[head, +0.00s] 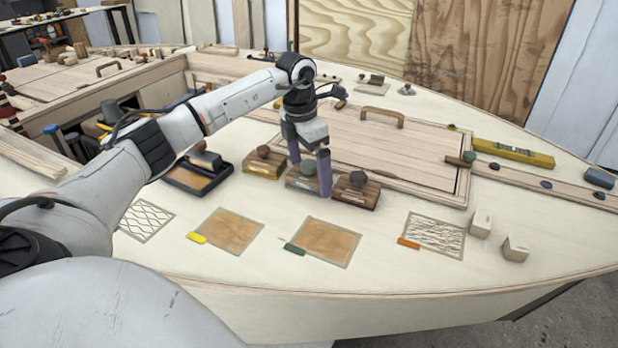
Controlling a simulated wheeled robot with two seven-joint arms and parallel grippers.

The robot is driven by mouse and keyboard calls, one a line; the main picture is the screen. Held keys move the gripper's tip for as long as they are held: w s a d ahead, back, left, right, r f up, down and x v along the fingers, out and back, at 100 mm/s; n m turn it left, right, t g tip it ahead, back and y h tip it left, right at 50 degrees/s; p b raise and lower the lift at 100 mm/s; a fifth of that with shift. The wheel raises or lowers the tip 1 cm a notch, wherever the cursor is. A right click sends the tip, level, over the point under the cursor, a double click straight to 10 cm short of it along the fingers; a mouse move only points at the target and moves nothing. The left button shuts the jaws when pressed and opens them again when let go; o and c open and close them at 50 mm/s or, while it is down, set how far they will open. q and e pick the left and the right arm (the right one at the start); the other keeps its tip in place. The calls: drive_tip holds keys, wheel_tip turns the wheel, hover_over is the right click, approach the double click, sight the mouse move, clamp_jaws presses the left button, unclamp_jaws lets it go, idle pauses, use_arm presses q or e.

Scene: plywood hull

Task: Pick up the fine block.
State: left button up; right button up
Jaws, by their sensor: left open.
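Three small wooden blocks with round knobs stand in a row on the pale deck: one with a yellow band (264,163), a grey-green one in the middle (300,183), and a dark brown one (356,191) at right. No readable label shows which is the fine block. My left gripper (309,174) points down with its purple fingers apart at the middle block, one finger at its right side and the other toward its back left. The fingers partly cover that block. Whether they touch it I cannot tell. My right gripper is not in view.
A dark-framed tray (176,178) with a tool lies left of the blocks. In front are tan patches (233,231) with coloured tags and two hatched patches (147,221). A handled hatch (400,140) lies behind. Two pale wooden cubes (515,249) and a yellow level (512,152) are at right.

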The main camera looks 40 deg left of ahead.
sight(309, 163)
use_arm(q)
drive_tip(key=c, duration=0.9)
wheel_tip(309, 163, up, 10)
drive_tip(key=shift+r+p, duration=0.1)
drive_tip(key=shift+p, duration=0.25)
drive_tip(key=shift+c, duration=0.2)
